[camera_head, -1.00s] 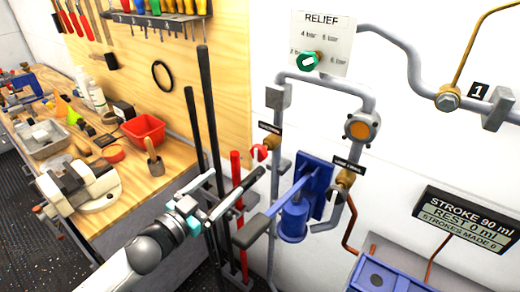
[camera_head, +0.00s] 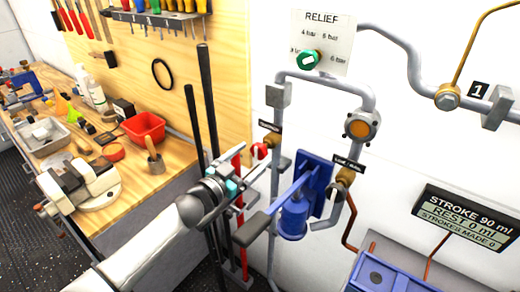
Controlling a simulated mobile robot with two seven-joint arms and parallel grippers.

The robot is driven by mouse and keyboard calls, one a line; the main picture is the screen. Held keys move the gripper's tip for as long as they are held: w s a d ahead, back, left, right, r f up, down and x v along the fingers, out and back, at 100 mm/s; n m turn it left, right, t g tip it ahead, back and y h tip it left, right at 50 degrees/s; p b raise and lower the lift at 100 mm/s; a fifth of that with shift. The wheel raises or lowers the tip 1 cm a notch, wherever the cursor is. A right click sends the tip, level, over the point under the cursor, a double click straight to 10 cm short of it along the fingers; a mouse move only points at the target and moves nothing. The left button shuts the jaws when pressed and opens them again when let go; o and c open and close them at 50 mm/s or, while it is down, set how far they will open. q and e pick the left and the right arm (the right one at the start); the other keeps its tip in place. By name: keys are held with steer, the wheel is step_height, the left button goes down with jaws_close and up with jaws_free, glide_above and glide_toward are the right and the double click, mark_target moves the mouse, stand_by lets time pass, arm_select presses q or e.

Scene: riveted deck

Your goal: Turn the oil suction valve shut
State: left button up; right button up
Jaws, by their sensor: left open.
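A valve with a red knob (camera_head: 260,151) and brass body sits on the left grey pipe, under a small dark label too small to read surely. A second brass valve (camera_head: 346,176) sits on the right pipe, also under a small label. I cannot tell from the labels which one is the oil suction valve. My left gripper (camera_head: 248,172), with teal parts, is open, just left of and below the red knob. It looks close to the knob; contact is not clear. My right gripper is not in view.
A blue hand pump (camera_head: 294,216) with a grey lever stands right of the gripper. Black and red upright bars (camera_head: 208,100) stand behind my arm. A green relief knob (camera_head: 307,60) is above. The workbench (camera_head: 180,160) with tools is at left; a blue box (camera_head: 385,277) is at lower right.

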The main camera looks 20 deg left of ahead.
mark_target(256, 153)
arm_select(q)
steer(key=shift+x, duration=2.1)
steer(key=c, duration=1.4)
